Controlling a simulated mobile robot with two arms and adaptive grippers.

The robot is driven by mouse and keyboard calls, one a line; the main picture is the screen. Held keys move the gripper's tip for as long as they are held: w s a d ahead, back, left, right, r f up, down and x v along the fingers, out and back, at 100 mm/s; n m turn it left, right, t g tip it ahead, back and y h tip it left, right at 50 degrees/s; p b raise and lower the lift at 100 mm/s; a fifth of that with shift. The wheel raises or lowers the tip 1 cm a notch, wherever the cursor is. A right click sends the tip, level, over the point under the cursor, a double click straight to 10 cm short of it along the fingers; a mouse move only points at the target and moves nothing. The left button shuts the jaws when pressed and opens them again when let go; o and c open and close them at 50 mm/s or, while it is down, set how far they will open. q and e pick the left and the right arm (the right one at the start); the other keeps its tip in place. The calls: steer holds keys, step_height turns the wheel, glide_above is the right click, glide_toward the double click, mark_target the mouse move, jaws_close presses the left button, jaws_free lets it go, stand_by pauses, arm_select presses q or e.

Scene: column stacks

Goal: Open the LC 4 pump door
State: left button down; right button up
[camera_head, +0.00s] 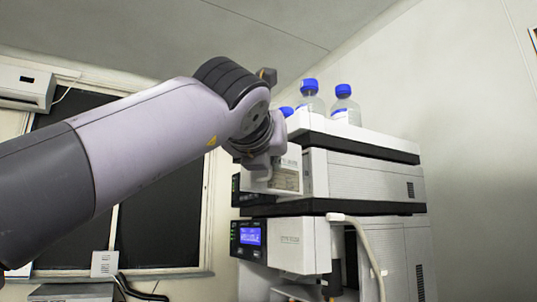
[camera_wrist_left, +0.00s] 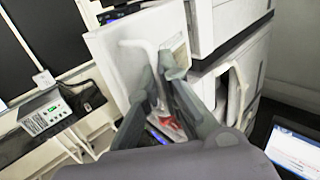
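The instrument stack stands at the right of the head view. Its upper module has a white front panel (camera_head: 286,176) with a pale label; I cannot read which pump it is. In the left wrist view a white panel (camera_wrist_left: 110,57) stands out from the stack, with a thin white bar or edge near the fingers. My left gripper (camera_wrist_left: 157,68) is at this panel, its two grey fingers close together at the tips, with a small gap lower down. Whether they pinch the panel edge is unclear. In the head view my left wrist hides most of the fingers. My right gripper is not in view.
Blue-capped bottles (camera_head: 344,105) stand on top of the stack. A lower module has a lit blue display (camera_head: 250,236), and a pale hose (camera_head: 366,245) hangs by its open front. A small boxed device (camera_wrist_left: 45,115) sits at left in the wrist view.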

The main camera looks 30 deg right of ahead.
arm_select(q)
steer(key=shift+a+r, duration=0.1)
steer(key=c, duration=2.1)
jaws_free()
steer(key=shift+o, duration=0.2)
steer(key=v, duration=1.2)
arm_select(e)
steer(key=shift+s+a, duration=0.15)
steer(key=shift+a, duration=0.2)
arm_select(q)
steer(key=shift+c, duration=0.4)
